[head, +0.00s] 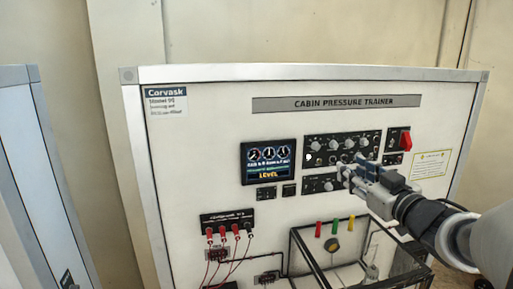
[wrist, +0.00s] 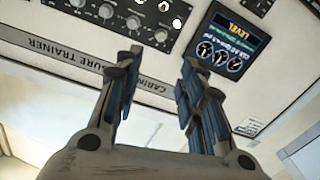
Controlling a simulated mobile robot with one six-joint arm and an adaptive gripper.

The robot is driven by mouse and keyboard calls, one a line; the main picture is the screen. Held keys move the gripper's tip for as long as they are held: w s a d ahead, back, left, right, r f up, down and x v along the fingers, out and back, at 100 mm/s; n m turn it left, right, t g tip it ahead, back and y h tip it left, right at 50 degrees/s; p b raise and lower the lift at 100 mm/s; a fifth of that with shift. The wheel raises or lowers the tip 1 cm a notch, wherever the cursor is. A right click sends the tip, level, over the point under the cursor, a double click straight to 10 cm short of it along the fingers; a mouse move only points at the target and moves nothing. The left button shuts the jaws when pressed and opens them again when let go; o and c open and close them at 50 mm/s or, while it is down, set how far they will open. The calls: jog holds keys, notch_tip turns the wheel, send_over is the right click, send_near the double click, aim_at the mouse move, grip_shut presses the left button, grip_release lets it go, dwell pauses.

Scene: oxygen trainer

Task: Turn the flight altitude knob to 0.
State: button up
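The cabin pressure trainer panel (head: 225,125) stands upright in front of me. An upper black control panel (head: 313,143) carries several round grey knobs, and a lower black strip (head: 312,186) has a knob (head: 328,186). Labels are too small to read, so I cannot tell which knob is flight altitude. My gripper (head: 346,178) is in front of the right end of the lower strip and hides part of it. In the wrist view, upside down, my gripper (wrist: 160,57) is open and empty, with a knob (wrist: 160,35) seen beyond the gap between the fingers.
A display reading LEVEL (head: 268,160) is left of the knobs. A red switch (head: 405,140) is at the right. Below are a clear-walled box (head: 345,262) and a jack block (head: 228,222) with red and dark leads. Another cabinet (head: 40,180) stands at the left.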

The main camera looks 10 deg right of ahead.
aim_at(318, 147)
jog(key=w, duration=0.5)
jog(key=w+a+p, duration=0.1)
jog(key=w, duration=0.4)
jog(key=w+p, duration=0.1)
jog(key=w, duration=0.5)
jog(key=shift+a, duration=0.15)
jog(key=shift+c, duration=0.4)
grip_shut()
